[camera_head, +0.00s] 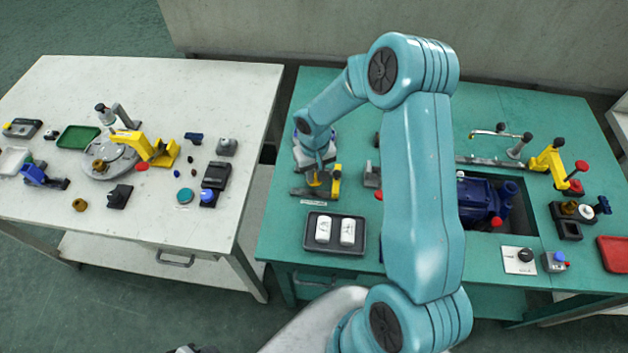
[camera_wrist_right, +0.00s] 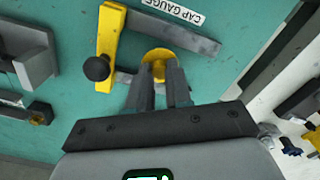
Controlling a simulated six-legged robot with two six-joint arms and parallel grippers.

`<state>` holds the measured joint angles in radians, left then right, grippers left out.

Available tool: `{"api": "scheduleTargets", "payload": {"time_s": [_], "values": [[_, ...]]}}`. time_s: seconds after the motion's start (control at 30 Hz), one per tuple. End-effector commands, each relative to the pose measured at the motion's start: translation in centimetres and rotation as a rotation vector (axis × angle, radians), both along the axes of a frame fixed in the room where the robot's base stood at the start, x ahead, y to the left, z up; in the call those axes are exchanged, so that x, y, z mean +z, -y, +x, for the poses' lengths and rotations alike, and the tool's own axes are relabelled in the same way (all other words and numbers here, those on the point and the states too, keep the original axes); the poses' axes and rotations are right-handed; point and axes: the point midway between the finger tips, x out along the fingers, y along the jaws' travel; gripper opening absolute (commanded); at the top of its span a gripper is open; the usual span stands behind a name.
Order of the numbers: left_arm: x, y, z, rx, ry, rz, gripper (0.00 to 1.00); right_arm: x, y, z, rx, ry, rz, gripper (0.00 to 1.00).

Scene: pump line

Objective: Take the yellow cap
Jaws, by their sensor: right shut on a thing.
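The yellow cap (camera_wrist_right: 157,56) is a round yellow piece, seen in the right wrist view at the tips of my right gripper (camera_wrist_right: 160,76). The two grey fingers are shut on it, and they hide part of it. In the head view my right gripper (camera_head: 316,178) points down over the left part of the green table, at the cap gauge. The gauge has a yellow arm (camera_wrist_right: 110,35) with a black knob and a dark bar, beside a white "CAP GAUGE" label (camera_wrist_right: 175,10). I cannot tell whether the cap touches the gauge. My left gripper is not in view.
A dark tray (camera_head: 315,245) with two white pieces lies in front of the gauge. A blue pump (camera_head: 482,200) sits in a recess to the right, partly behind my arm. A white table (camera_head: 215,110) with several fixtures stands at left, across a gap.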

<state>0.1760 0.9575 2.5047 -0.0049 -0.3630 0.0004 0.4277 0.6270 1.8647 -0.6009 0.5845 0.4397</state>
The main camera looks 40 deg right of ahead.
Motion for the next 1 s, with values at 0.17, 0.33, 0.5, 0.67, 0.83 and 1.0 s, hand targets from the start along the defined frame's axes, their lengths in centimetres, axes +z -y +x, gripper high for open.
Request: {"api": "scheduleTargets", "payload": {"time_s": [0.17, 0.33, 0.5, 0.67, 0.83, 1.0], "values": [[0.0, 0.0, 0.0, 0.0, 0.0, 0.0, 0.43, 0.0, 0.0, 0.0, 0.0, 0.0, 0.0, 0.0], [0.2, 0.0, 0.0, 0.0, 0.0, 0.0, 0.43, 0.4, 0.0, 0.0, 0.0, 0.001, 0.0, 0.0], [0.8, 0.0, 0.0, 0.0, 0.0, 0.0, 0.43, 1.5, 0.0, 0.0, 0.0, 0.001, 0.0, 0.0], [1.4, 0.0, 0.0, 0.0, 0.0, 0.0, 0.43, 2.5, 0.0, 0.0, -0.001, 0.0, 0.0, 0.0], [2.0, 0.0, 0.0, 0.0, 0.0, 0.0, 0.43, 3.6, 0.0, 0.0, -0.001, 0.001, 0.0, 0.0], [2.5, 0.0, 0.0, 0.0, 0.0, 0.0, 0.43, 4.5, 0.0, 0.0, -0.001, 0.001, 0.0, 0.0]]}}
